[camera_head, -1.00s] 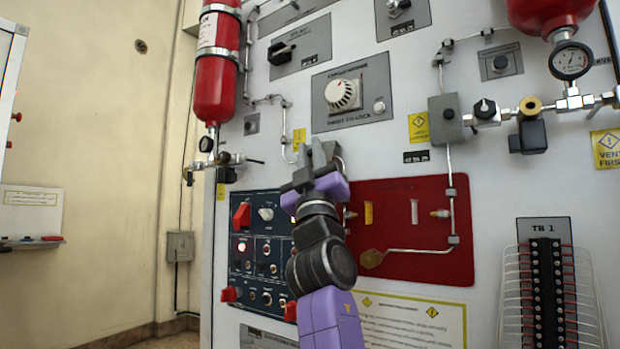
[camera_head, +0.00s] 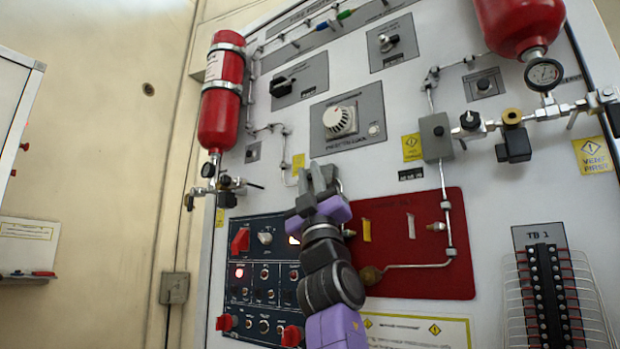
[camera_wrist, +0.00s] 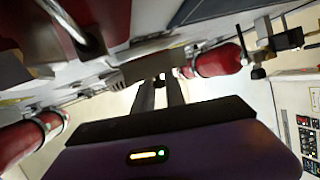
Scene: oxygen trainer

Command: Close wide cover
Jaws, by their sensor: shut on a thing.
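My gripper (camera_head: 317,178) points up in front of the white wall panel, just left of the red panel (camera_head: 420,268). In the wrist view its two fingers (camera_wrist: 160,92) are close together, with a grey block (camera_wrist: 150,67) at their tips. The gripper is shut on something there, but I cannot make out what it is. On the dark blue switch panel (camera_head: 262,225), lower left, are a red piece (camera_head: 240,241) and two more red pieces (camera_head: 226,322) and (camera_head: 292,336). I cannot tell which thing is the wide cover. My arm hides part of this area.
A white knob (camera_head: 340,121) on a grey plate is above my gripper. Red cylinders (camera_head: 221,95) and (camera_head: 520,25) with gauges and pipes are at the upper left and upper right. A terminal strip (camera_head: 545,300) with wires is at the lower right.

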